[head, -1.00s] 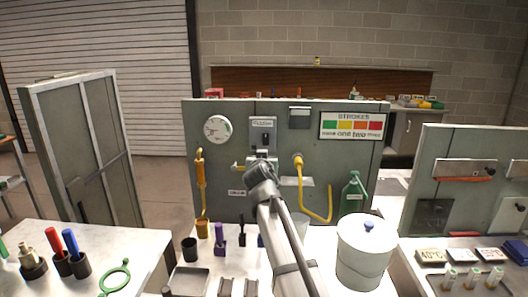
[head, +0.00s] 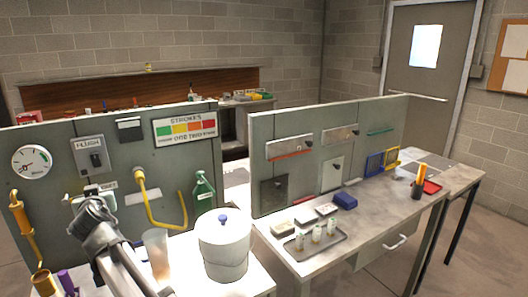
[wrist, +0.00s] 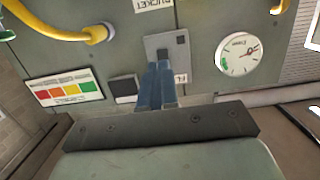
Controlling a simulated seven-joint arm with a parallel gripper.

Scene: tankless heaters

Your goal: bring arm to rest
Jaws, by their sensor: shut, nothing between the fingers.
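My gripper (head: 97,192) is raised in front of the left grey panel (head: 120,150) in the head view, below the flush switch plate (head: 92,155). In the wrist view my gripper (wrist: 160,68) shows two blue-grey fingers closed together with nothing between them. Their tips point toward the grey switch plate (wrist: 167,47), which they overlap in the picture. I cannot tell whether they touch it. My arm runs up from the bottom of the head view.
A round gauge (head: 32,162), a yellow hose (head: 160,215) and a strokes chart (head: 185,128) are on the panel. A white lidded bucket (head: 224,250), a clear tumbler (head: 156,258) and a green bottle (head: 203,190) stand near my arm. A tray (head: 315,243) holds small vials at right.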

